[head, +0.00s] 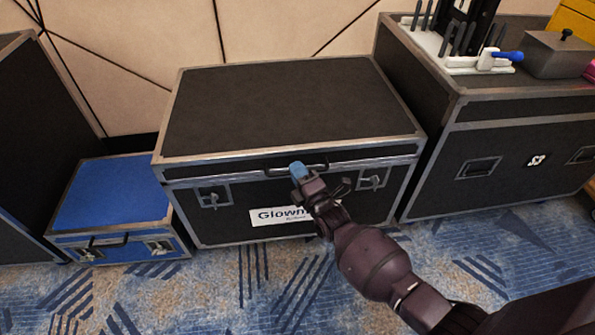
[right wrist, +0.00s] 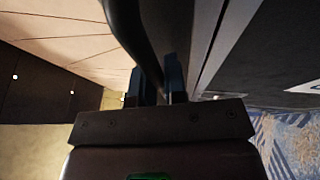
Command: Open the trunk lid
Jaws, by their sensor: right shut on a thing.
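The black trunk (head: 280,105) with metal edges stands in the middle of the head view, and its lid is down. A dark handle (head: 318,165) runs along the front edge of the lid. Two metal latches, left (head: 215,195) and right (head: 373,180), are on the trunk's front. My left gripper is not in view.
A small blue case (head: 110,195) stands at the left. A larger black case (head: 500,150) stands at the right, with tools and a grey box (head: 558,55) on top. A pale wall (head: 130,50) is behind. Patterned blue carpet (head: 200,295) lies in front.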

